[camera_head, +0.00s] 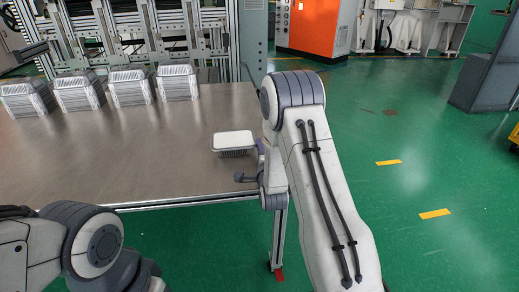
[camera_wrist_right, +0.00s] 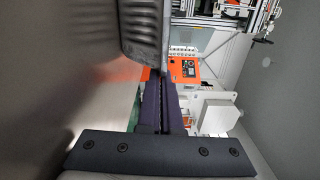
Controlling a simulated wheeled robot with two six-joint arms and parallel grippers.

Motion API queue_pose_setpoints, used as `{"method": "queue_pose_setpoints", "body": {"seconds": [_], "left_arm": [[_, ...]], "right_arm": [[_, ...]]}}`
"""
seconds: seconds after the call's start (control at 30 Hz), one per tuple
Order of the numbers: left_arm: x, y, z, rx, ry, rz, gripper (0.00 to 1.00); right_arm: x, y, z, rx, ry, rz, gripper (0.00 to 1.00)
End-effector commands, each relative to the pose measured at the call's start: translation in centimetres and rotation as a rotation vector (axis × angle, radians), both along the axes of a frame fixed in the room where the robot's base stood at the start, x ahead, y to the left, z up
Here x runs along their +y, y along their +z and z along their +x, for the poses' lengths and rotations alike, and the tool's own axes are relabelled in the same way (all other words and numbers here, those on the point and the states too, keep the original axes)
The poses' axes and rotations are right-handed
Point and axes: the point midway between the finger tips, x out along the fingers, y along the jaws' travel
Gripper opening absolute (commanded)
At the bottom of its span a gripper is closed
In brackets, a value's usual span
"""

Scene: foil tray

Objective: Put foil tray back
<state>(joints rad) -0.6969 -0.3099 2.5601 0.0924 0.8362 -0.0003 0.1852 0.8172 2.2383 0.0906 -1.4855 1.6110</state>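A single foil tray (camera_head: 233,139), pale on top with ribbed sides, is at the right part of the metal table. My right gripper (camera_head: 259,147) is at the tray's right side. In the right wrist view its dark fingers (camera_wrist_right: 160,76) lie close together with the tray's edge at their tips, so it looks shut on the tray. Whether the tray touches the table is hard to tell. My left arm shows at the lower left, but its gripper is out of view.
Several stacks of foil trays (camera_head: 178,83) stand in a row at the back left of the metal table (camera_head: 130,160). A machine frame (camera_head: 150,30) rises behind them. The table's middle is clear. An orange cabinet (camera_head: 312,27) stands farther back on the green floor.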

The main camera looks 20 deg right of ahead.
Motion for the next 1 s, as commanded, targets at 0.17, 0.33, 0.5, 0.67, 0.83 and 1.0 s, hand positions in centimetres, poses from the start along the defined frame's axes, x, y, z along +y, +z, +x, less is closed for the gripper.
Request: {"method": "queue_pose_setpoints", "body": {"seconds": [0.17,0.33,0.5,0.67,0.83,1.0], "left_arm": [[0.0,0.1,0.0,0.000,0.000,0.000,0.59],[0.0,0.0,0.0,0.000,0.000,0.000,0.59],[0.0,0.0,0.0,0.000,0.000,0.000,0.59],[0.0,0.2,0.0,0.000,0.000,0.000,0.59],[0.0,0.7,0.0,0.000,0.000,0.000,0.59],[0.0,1.3,0.0,0.000,0.000,0.000,0.59]], "right_arm": [[0.0,0.1,0.0,-0.001,0.000,0.000,0.00],[0.0,0.1,0.0,-0.001,0.000,0.000,0.32],[0.0,0.1,0.0,-0.001,0.000,0.000,0.32],[0.0,0.2,-0.2,0.001,0.000,0.000,0.32],[0.7,0.2,-2.3,0.005,0.001,0.000,0.32],[1.8,0.2,-6.3,0.007,0.000,0.001,0.32]]}}
